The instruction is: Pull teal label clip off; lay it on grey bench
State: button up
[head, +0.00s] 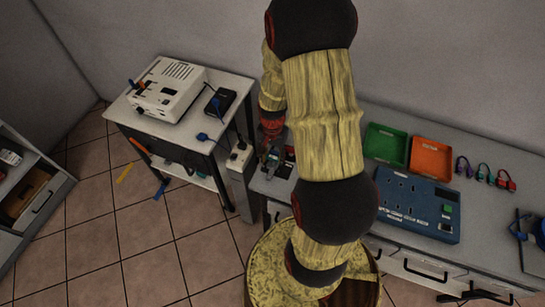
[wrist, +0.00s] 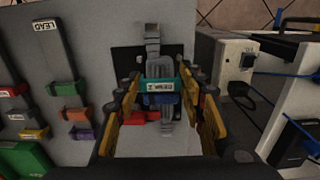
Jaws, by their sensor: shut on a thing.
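The teal label clip (wrist: 160,86), with a white printed face, sits across a grey plug-like body with a cable (wrist: 153,45) in the wrist view. My gripper (wrist: 162,92) has its yellow-and-black fingers on both sides of the clip and is shut on it. The clip appears to be still around the grey body; a gap between them cannot be made out. In the head view my gripper (head: 271,152) is at the left end of the grey bench (head: 490,214), mostly behind my arm.
A green tray (head: 385,143), an orange tray (head: 430,158) and a blue panel box (head: 416,207) stand on the bench. Several coloured clips (wrist: 65,88) lie left in the wrist view. A white socket box (head: 239,157) is close left. Bare bench shows between.

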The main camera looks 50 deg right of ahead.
jog(key=shift+r+p, duration=0.9)
jog(key=shift+r, duration=0.4)
